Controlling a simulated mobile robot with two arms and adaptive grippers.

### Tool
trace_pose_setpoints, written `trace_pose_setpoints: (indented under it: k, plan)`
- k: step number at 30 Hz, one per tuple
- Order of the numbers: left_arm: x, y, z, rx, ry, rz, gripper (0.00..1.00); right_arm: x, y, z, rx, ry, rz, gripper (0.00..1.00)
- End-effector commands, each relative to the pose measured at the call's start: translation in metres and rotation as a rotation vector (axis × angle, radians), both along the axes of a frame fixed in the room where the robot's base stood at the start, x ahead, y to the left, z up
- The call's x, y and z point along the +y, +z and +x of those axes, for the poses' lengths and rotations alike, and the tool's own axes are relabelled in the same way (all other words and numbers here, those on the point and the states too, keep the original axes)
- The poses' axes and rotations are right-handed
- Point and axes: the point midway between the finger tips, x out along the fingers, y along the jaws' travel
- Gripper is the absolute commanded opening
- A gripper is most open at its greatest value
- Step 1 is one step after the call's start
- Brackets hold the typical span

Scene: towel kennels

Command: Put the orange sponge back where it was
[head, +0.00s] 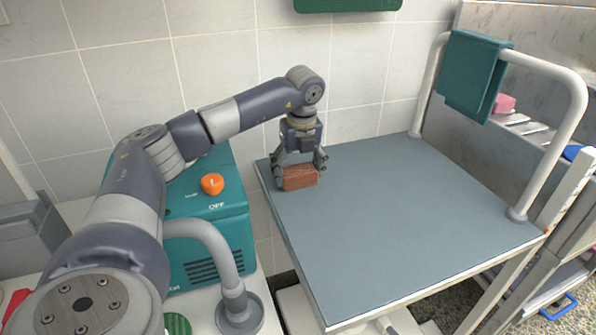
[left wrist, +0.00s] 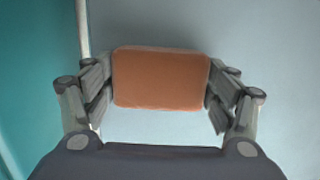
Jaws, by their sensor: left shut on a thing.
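The orange sponge (head: 299,178) is a brown-orange block at the far left part of the grey-blue table top (head: 400,220). My left gripper (head: 300,166) points down with its fingers on both sides of the sponge and is shut on it. In the left wrist view the sponge (left wrist: 160,78) sits between the two fingers of the gripper (left wrist: 160,95). I cannot tell whether the sponge touches the table top or is just above it. My right gripper is not in view.
A teal machine (head: 208,225) with an orange knob (head: 212,184) stands left of the table. A white rail (head: 575,110) with a teal towel (head: 474,75) runs along the table's right end. Most of the table top is clear. A tiled wall is behind.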

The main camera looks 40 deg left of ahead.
Motion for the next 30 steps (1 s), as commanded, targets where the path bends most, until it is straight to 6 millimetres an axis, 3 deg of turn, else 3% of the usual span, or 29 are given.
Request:
trace_pose_setpoints:
  k: [8,9,12,25,30]
  plan:
    - [0.000,-0.002,0.000,-0.001,0.001,-0.001,0.56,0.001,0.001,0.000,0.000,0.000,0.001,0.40]
    - [0.000,-0.002,0.000,-0.002,0.001,-0.001,0.81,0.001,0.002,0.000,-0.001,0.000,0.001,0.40]
    - [0.000,-0.002,0.000,-0.002,0.001,0.000,0.98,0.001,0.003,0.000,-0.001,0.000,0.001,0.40]
    - [0.000,0.000,0.000,-0.002,0.001,-0.001,0.98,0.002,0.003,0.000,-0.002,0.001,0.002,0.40]
    - [-0.003,0.019,0.000,-0.006,0.000,-0.002,0.98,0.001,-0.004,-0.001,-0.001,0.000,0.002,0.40]
